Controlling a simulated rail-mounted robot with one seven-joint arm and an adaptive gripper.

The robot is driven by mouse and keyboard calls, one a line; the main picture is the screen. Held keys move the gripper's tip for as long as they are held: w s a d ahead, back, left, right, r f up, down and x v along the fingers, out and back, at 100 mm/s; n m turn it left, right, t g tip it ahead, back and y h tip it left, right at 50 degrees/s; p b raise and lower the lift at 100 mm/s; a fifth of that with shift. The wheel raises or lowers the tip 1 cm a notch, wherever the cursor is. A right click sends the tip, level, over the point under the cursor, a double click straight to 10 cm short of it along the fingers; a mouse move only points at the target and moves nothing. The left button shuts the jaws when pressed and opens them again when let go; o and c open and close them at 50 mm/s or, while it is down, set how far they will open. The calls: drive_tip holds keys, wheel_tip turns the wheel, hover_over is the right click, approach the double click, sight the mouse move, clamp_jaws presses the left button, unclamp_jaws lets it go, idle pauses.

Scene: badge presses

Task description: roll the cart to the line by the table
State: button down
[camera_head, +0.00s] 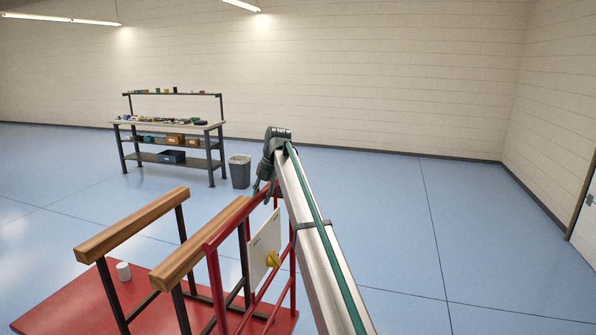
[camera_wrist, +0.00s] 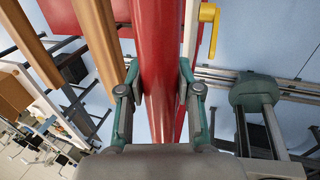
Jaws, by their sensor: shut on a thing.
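The cart (camera_head: 62,305) has a red deck, wooden-topped rails on dark posts and a red tubular handle frame (camera_head: 214,280). It stands at the bottom left of the head view. My gripper (camera_head: 266,190) is at the far end of the handle's top bar. In the wrist view, my gripper (camera_wrist: 160,85) is shut on the red handle bar (camera_wrist: 157,40), with one finger on each side. The table (camera_head: 168,124) is a workbench with shelves at the back left. Thin dark lines (camera_head: 433,230) cross the blue floor; I cannot tell a marked line by the table.
A grey bin (camera_head: 240,172) stands at the table's right end. The floor at right is clear up to the wall.

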drive_tip(key=shift+a, duration=0.15)
drive_tip(key=shift+w+a+r, duration=0.1)
drive_tip(key=shift+w+a, duration=0.15)
drive_tip(key=shift+a, duration=0.25)
drive_tip(key=shift+w+a, duration=0.1)
drive_tip(key=shift+a, duration=0.45)
drive_tip(key=shift+d, duration=0.25)
drive_tip(key=c, duration=0.9)
unclamp_jaws()
drive_tip(key=shift+d, duration=0.1)
drive_tip(key=o, duration=0.3)
drive_tip(key=shift+o, duration=0.2)
